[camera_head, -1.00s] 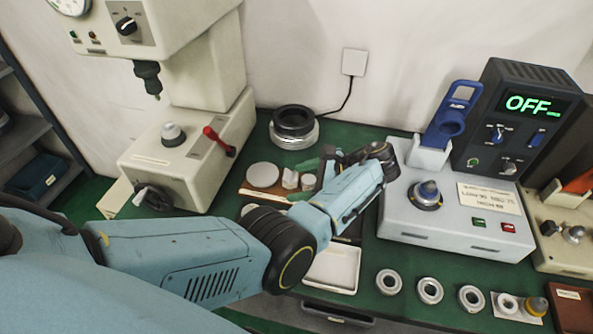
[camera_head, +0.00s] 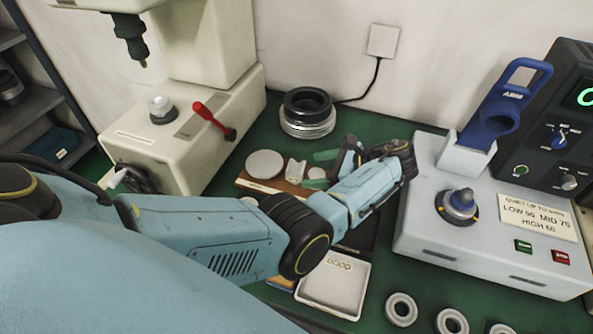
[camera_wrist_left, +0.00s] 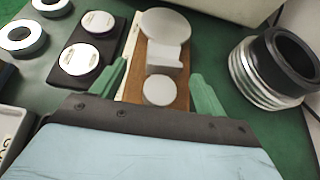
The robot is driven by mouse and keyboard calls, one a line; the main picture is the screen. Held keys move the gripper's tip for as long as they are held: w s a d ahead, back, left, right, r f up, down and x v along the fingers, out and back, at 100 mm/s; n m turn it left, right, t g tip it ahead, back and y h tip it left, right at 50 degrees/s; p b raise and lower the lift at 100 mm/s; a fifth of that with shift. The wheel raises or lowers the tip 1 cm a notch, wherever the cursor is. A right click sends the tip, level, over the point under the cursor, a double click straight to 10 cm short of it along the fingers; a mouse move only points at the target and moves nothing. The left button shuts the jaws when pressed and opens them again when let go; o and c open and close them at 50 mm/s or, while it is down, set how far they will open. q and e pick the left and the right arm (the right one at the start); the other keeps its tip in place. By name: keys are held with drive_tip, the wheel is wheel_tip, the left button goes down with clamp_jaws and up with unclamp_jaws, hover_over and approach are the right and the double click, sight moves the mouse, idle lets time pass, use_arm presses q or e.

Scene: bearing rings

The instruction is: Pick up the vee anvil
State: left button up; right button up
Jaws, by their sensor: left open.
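The vee anvil (camera_head: 294,171) is a small pale block with a notched top. It sits on a wooden board (camera_head: 246,183) between a large pale disc (camera_head: 265,163) and a smaller round piece (camera_head: 316,173). In the left wrist view the vee anvil (camera_wrist_left: 164,56) lies beyond the small round piece (camera_wrist_left: 159,90). My left gripper (camera_head: 320,170) is open, with green fingers. In the left wrist view its fingertips (camera_wrist_left: 162,86) stand apart on either side of the board, nearer than the anvil, and hold nothing. My right gripper is not in view.
A press (camera_head: 165,140) with a red lever stands left of the board. Stacked dark and metal rings (camera_head: 307,112) stand behind it. A white tray (camera_head: 334,290) lies in front, and a grey control box (camera_head: 490,225) stands at right. Several bearing rings lie along the front.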

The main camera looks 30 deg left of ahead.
sight(304, 168)
use_arm(q)
drive_tip(key=x, duration=0.4)
drive_tip(key=shift+w+a, duration=0.15)
drive_tip(key=shift+a, duration=0.15)
drive_tip(key=shift+r, duration=0.1)
drive_tip(key=c, duration=1.4)
